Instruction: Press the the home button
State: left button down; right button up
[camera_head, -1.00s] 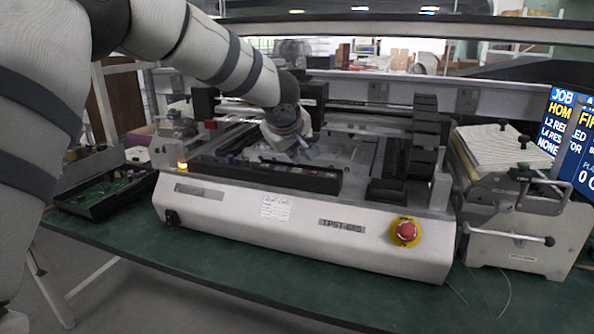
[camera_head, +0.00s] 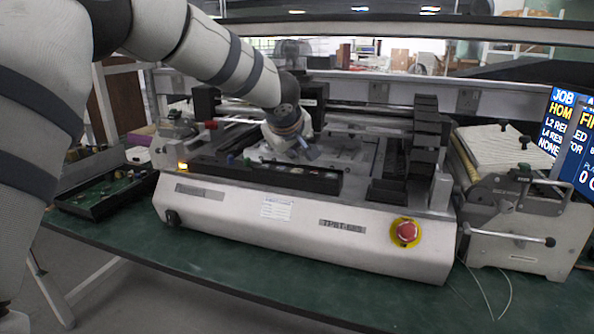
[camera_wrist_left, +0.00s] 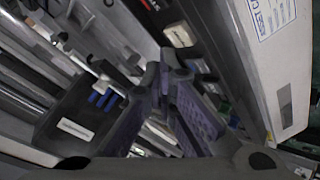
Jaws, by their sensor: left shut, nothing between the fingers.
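The white bench machine (camera_head: 300,225) stands on the green table. A long black control strip (camera_head: 270,176) with several small buttons runs along its front top edge. I cannot tell which button is the home button. My left gripper (camera_head: 308,153) is over the machine bed, just behind and above the strip. It is shut and empty, and contact with a button does not show. In the left wrist view its purple-padded fingers (camera_wrist_left: 164,72) meet at the tips, with a pale rectangular button (camera_wrist_left: 179,35) on the strip beyond them. My right gripper is not in view.
A red emergency stop (camera_head: 406,231) sits on the machine's front right. An amber light (camera_head: 183,167) glows at its left end. A black tray (camera_head: 100,200) lies to the left. A second machine (camera_head: 515,215) and a screen (camera_head: 572,140) stand to the right.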

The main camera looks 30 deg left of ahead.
aim_at(293, 170)
pick_arm(q)
jog(key=shift+f, duration=0.1)
dwell(0.3)
jog(key=shift+f, duration=0.35)
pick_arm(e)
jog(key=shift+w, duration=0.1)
